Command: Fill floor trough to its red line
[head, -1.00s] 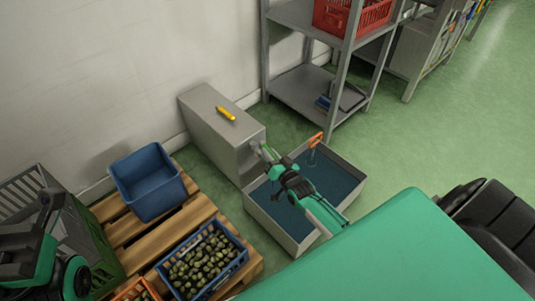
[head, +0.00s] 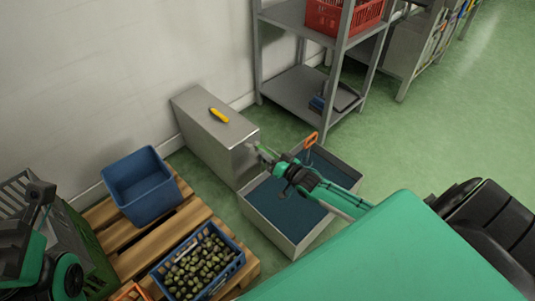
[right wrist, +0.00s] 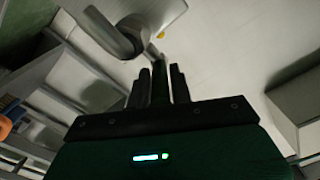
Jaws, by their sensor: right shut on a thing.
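The floor trough (head: 297,239) is a grey open box on the green floor, holding dark blue water. Its red line does not show. A grey metal box (head: 215,135) stands against the wall at the trough's left end, with a tap on its near side. The tap's metal spout shows large in the right wrist view (right wrist: 128,38). My right gripper (head: 264,154) is at the tap, above the trough's left end. In the right wrist view its fingers (right wrist: 162,82) are shut on a dark green bar, which looks like the tap's lever. My left gripper (head: 42,195) is at the left edge; its jaws are unclear.
An orange-handled tool (head: 310,141) stands at the trough's far side. A yellow object (head: 219,115) lies on the grey box. A pallet (head: 144,257) at left carries a blue bin (head: 140,186) and a crate of olives (head: 238,262). A shelf (head: 297,96) stands behind. Floor at right is free.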

